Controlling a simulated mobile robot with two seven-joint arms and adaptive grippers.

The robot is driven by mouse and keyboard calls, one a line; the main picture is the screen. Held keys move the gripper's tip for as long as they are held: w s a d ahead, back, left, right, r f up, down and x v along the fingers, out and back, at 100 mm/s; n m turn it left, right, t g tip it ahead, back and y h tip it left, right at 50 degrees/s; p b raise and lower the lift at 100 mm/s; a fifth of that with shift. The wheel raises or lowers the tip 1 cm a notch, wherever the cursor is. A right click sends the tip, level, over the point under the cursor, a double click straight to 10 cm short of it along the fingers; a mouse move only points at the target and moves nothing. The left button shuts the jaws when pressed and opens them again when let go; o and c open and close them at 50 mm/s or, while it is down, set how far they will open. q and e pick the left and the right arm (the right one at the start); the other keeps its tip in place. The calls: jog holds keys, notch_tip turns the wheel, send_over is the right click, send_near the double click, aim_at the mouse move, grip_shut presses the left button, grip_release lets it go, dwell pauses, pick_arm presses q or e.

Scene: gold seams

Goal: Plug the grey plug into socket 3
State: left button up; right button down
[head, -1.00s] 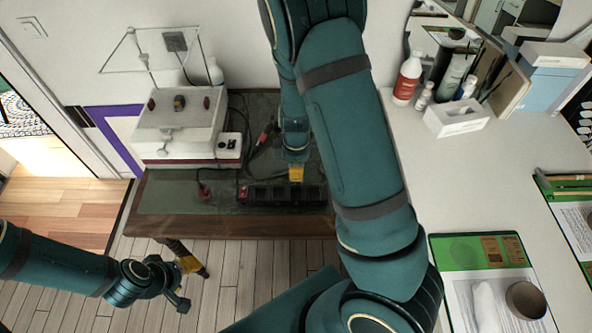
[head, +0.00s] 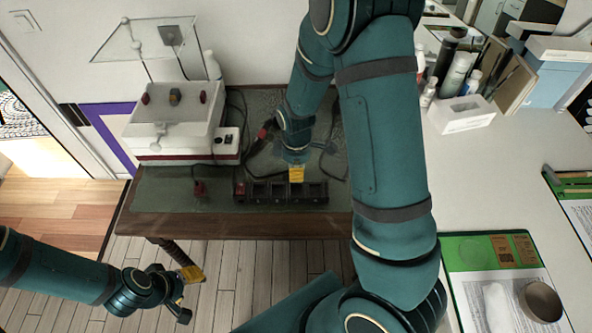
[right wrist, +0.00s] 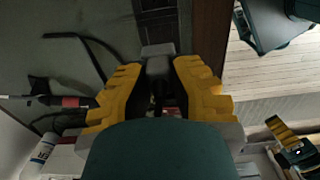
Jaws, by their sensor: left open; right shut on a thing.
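The dark socket strip (head: 281,193) lies along the front of the green-topped table, with several square sockets in a row and a red part at its left end. It also shows at the top of the right wrist view (right wrist: 157,28). My right gripper (head: 297,173) is over the right part of the strip. In the right wrist view, its yellow fingers are shut on the grey plug (right wrist: 157,68), which is mostly hidden between them. I cannot tell whether the plug touches a socket. My left gripper (head: 188,292) is open and empty, low in front of the table.
A white box-shaped device (head: 175,118) with a clear raised lid stands at the table's back left. A dark plug (head: 199,188) lies left of the strip, and a red-ended thing (head: 264,133) lies behind it. Cables run across the table. A white worktop (head: 480,185) is at the right.

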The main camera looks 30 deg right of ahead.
jog(key=shift+f, duration=0.1)
dwell(0.3)
jog(key=shift+f+b, duration=1.25)
jog(key=shift+f, duration=0.2)
jog(key=shift+f+b, duration=1.1)
jog(key=shift+f, duration=0.25)
jog(key=shift+f+b, duration=0.4)
jog(key=shift+f, duration=0.2)
jog(key=c, duration=1)
grip_release()
jog(key=shift+o, duration=0.2)
notch_tip(320, 180, up, 12)
jog(key=shift+r, duration=0.1)
